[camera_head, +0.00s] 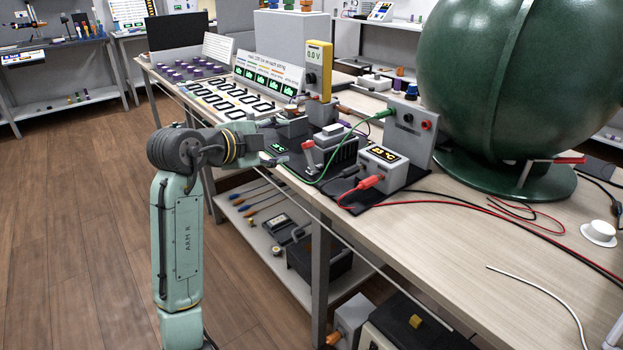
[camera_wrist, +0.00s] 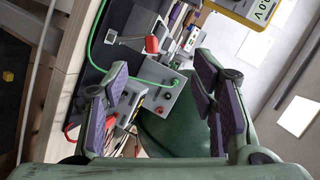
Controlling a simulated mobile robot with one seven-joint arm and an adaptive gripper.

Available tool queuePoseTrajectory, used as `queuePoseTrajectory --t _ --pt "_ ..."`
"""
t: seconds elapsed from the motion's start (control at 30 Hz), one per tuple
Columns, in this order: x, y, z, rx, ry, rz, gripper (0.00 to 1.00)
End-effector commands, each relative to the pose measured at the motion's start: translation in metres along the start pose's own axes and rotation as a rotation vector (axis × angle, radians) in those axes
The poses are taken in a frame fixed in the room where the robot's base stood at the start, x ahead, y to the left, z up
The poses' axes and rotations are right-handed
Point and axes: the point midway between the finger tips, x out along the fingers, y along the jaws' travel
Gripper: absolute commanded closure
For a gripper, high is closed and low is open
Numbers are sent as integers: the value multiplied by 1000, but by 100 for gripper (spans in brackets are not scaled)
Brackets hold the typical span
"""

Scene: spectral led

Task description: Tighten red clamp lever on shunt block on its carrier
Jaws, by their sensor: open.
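The red clamp lever (camera_head: 308,145) stands raised on a grey arm at the near side of a dark finned block (camera_head: 336,150), which I take to be the shunt block. Both are on a black base (camera_head: 285,167) near the bench edge. The lever's red grip (camera_wrist: 152,44) also shows in the wrist view, above the gap between my fingers. My gripper (camera_head: 272,153) is left of the lever in the head view, apart from it. In the wrist view my gripper (camera_wrist: 160,88) has its purple-padded fingers wide apart with nothing held. The lever's clamping end cannot be made out.
A display box (camera_head: 383,165) with a red plug and a grey terminal panel (camera_head: 408,130) stand right of the block. A green cable (camera_head: 342,153) loops past the lever. A yellow meter (camera_head: 318,70) stands behind. A large green sphere (camera_head: 490,70) fills the right back.

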Motion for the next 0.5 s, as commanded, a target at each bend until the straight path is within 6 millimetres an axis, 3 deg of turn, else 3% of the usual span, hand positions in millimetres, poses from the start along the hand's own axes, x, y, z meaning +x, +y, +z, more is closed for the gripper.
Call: queuePoseTrajectory --t 0.03,0.13,0.27,0.37,0.5 --pt "-6 21 -13 -34 51 -55 53" --pt "-23 32 -39 -87 123 -127 60" --pt "-33 36 -55 -119 167 -164 69" --pt "-30 33 -59 -122 174 -168 75" --pt "-9 28 -63 -122 173 -165 85"
